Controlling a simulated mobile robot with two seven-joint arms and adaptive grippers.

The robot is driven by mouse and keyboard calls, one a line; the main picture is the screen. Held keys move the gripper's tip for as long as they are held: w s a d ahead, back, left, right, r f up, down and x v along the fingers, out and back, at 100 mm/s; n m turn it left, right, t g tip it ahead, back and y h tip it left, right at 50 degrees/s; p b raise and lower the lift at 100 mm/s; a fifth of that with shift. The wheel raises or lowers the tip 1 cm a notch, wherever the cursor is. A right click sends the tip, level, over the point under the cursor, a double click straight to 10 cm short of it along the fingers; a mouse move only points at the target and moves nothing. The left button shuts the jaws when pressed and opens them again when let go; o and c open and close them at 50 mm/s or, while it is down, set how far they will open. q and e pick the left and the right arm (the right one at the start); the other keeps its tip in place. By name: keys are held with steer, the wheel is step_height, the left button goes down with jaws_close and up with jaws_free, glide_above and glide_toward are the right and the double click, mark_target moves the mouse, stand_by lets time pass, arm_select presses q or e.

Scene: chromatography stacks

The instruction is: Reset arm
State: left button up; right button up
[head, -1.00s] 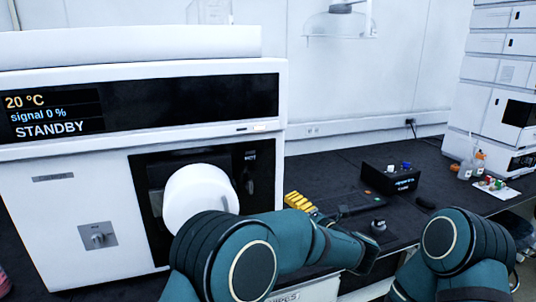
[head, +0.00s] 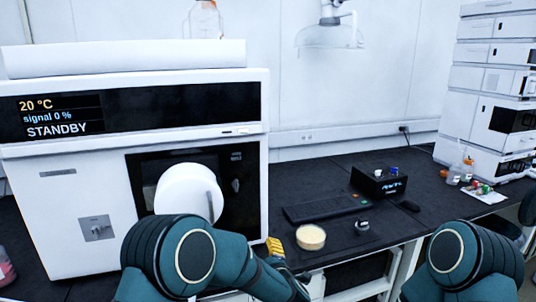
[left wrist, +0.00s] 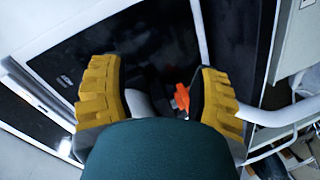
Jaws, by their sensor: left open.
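My left gripper (head: 275,247) shows in the head view as yellow finger pads beside my teal left arm, low in front of the bench edge. In the left wrist view the two yellow ribbed fingers (left wrist: 160,98) are spread apart. An orange item (left wrist: 182,97) shows between them, farther off, and I see nothing clasped. My right arm's teal elbow (head: 455,254) is at the lower right, and its gripper is out of frame.
A white instrument (head: 60,205) reading STANDBY fills the left, its round white knob (head: 188,193) sticking out. On the black bench (head: 330,176) are a round beige-topped item (head: 310,237), a keyboard (head: 325,207), a black box (head: 379,181) and small bottles (head: 461,173). Stacked modules (head: 492,95) stand right.

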arm_select(q)
steer(key=s+a+f+m+g+h, duration=0.2)
steer(key=f+m, duration=0.1)
steer(key=f, duration=0.2)
steer(key=s+a+f+m+g+h, duration=0.1)
steer(key=s+a+f+m+h, duration=0.15)
steer(key=f, duration=0.25)
steer(key=s+a+f+m+g+h, duration=0.1)
steer(key=s+f+m+g, duration=0.1)
steer(key=s, duration=0.7)
steer(key=s+a+f+m+g+h, duration=0.1)
steer(key=s+a+f+m+g, duration=0.1)
steer(key=s+f, duration=0.4)
steer(key=s+a+f+m+g+h, duration=0.2)
steer(key=s+f+m+g, duration=0.2)
steer(key=s, duration=0.8)
steer(key=shift+f+g, duration=0.15)
steer(key=shift+g, duration=0.85)
steer(key=shift+m, duration=0.25)
